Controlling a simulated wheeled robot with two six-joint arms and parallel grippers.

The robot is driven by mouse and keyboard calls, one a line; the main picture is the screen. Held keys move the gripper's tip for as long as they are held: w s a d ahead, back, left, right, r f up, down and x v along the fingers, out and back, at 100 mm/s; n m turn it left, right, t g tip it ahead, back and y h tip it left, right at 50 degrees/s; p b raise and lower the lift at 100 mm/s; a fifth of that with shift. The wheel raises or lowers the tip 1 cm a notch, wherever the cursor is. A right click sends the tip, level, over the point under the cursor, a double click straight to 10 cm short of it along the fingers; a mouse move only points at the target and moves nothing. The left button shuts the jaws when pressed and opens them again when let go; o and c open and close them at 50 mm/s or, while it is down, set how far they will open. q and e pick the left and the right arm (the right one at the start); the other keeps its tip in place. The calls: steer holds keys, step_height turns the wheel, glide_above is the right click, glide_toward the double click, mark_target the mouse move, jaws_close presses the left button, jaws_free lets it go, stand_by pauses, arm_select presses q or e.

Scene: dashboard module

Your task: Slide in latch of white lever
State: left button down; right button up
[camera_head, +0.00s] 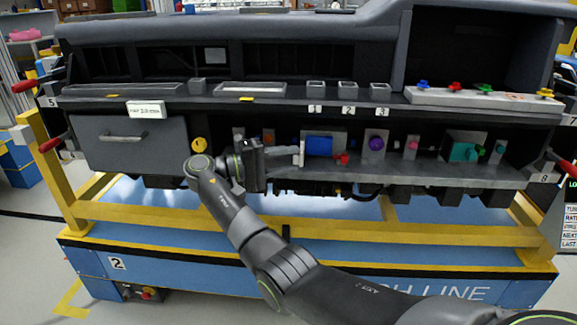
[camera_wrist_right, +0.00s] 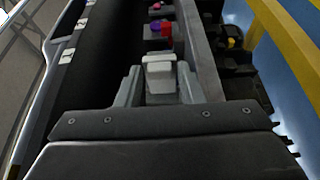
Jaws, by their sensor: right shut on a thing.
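My right gripper (camera_head: 297,155) reaches across the lower shelf of the dashboard module, its fingers pointing right. In the right wrist view the gripper (camera_wrist_right: 159,88) has its two grey fingers on either side of the white lever (camera_wrist_right: 159,72) and is shut on it. The lever's light block shows between the fingertips. Its lower part and latch are hidden by the gripper, so I cannot tell how far the latch is in. In the head view the lever is hard to tell from the fingers. My left gripper is not in view.
Right of the gripper on the shelf are a blue block (camera_head: 319,146), a red piece (camera_head: 342,158), a purple knob (camera_head: 376,143) and a teal part (camera_head: 462,152). A yellow knob (camera_head: 199,144) and a grey drawer (camera_head: 130,143) are left. A yellow rail (camera_head: 340,237) runs below.

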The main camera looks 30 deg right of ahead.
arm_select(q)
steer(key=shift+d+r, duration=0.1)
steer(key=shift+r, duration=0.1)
arm_select(e)
steer(key=shift+g, duration=0.3)
steer(key=o, duration=0.8)
steer(key=shift+c, duration=0.2)
